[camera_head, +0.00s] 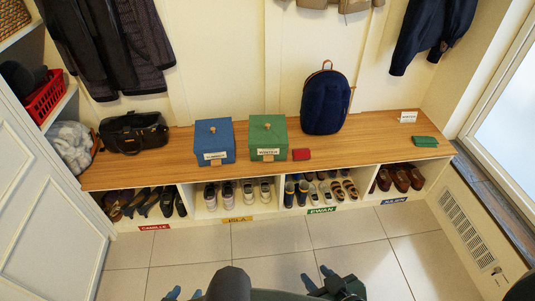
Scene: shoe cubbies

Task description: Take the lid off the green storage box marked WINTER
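The green storage box (278,145) stands on the wooden bench top, with a white label (268,152) reading WINTER on its front. Its green lid (256,126) is on, with a small knob (267,126) on top. My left gripper (184,294) shows at the bottom edge, low over the floor, its fingertips apart and nothing between them. My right gripper (318,277) is at the bottom, right of the middle, with its fingers apart and empty. Both grippers are well in front of the bench, away from the box.
A blue lidded box (208,143) stands close left of the green one. A small red item (301,154) and a navy backpack (325,103) are to its right. A black bag (133,132) is at the left. Shoe cubbies lie below; the floor (270,240) in front is clear.

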